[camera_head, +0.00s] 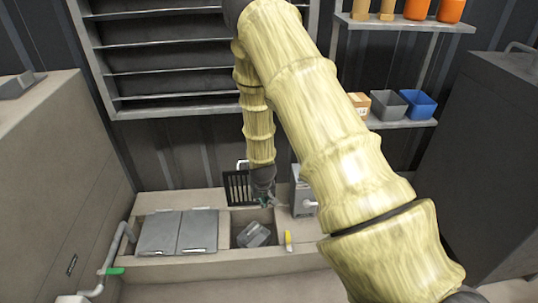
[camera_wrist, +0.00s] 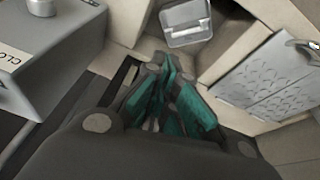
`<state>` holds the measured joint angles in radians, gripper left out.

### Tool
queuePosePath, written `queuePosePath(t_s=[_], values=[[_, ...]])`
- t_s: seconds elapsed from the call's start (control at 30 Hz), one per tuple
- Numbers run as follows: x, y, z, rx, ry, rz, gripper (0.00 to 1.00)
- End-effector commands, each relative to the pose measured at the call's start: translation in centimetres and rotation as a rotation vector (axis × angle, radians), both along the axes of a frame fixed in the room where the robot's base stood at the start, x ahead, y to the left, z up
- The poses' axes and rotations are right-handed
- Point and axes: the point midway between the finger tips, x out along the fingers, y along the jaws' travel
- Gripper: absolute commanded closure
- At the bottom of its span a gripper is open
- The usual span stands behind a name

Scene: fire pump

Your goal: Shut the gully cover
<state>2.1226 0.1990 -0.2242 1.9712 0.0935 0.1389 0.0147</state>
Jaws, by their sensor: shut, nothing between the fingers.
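The gully cover (camera_head: 237,188), a dark slotted grate with a pale handle on top, stands raised at the back of the open gully (camera_head: 240,219) in the head view. Part of it is hidden behind my arm. In the wrist view, dark bars beside the fingers look like part of the cover (camera_wrist: 122,82). My gripper (camera_head: 265,201) is shut and empty, pointing down near the gully's back edge, just right of the cover. In the wrist view its teal-padded fingers (camera_wrist: 163,72) are together. I cannot tell whether they touch the cover.
A grey container (camera_head: 254,234) lies tilted inside the gully. Two grey lids (camera_head: 180,232) lie flat to the left. A grey box (camera_head: 303,200) stands to the right, its label partly readable in the wrist view (camera_wrist: 14,62). A yellow piece (camera_head: 288,240) is at the front right.

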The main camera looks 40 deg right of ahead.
Motion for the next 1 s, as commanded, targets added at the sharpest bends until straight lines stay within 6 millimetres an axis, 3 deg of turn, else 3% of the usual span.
queuePosePath(t_s=[0.03,0.2,0.3,0.4,0.67,1.0], values=[[2.9,-2.3,3.8,-0.002,-0.034,-0.032,1.0],[8.3,-7.7,11.7,0.006,-0.094,-0.11,1.0],[9.9,-9.6,14.6,0.011,-0.114,-0.137,1.0],[10.6,-10.5,16.0,0.015,-0.123,-0.151,1.0],[11.2,-11.0,15.0,0.016,-0.126,-0.154,1.0],[12.7,-11.9,10.6,0.015,-0.124,-0.154,1.0]])
